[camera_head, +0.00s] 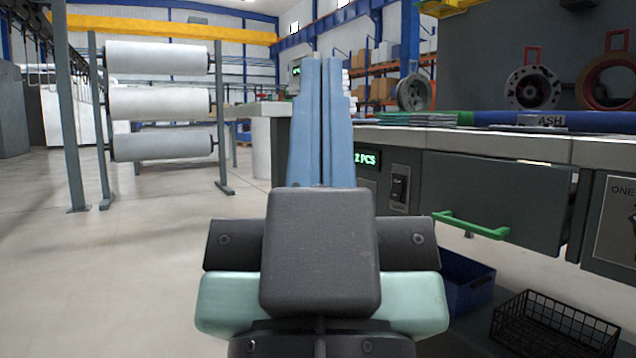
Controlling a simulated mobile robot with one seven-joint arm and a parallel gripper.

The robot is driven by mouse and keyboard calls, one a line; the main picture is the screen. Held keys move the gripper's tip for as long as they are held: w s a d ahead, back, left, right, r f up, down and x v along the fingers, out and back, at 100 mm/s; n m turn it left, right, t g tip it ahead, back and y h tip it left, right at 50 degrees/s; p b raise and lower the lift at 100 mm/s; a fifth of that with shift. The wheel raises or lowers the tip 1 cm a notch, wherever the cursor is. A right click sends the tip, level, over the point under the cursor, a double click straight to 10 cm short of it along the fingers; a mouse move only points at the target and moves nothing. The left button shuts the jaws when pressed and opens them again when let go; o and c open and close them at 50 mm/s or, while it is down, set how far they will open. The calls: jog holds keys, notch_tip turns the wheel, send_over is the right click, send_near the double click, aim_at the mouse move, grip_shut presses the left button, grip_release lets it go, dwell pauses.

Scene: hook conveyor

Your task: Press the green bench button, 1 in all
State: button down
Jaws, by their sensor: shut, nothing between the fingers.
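My gripper (321,62) is in the middle of the view, its two long blue fingers side by side with only a thin dark line between them. It is shut and empty, pointing away from me. I cannot make out a green button; the fingers hide part of the bench behind them. The grey workbench (480,143) runs from the middle to the right, beside and beyond the fingers. Its front carries a green-lit display (367,158) reading "2 PCS" and a black rocker switch (399,188). I cannot tell whether the fingers touch the bench.
A drawer (500,190) with a green handle (470,226) stands out from the bench front. A blue bin (467,283) and a black wire basket (553,327) are below. A rack of white rolls (160,101) stands at the left. The floor (110,270) at left is clear.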

notch_tip(320, 180, up, 32)
jog(key=p, duration=3.2)
jog(key=shift+w, duration=0.1)
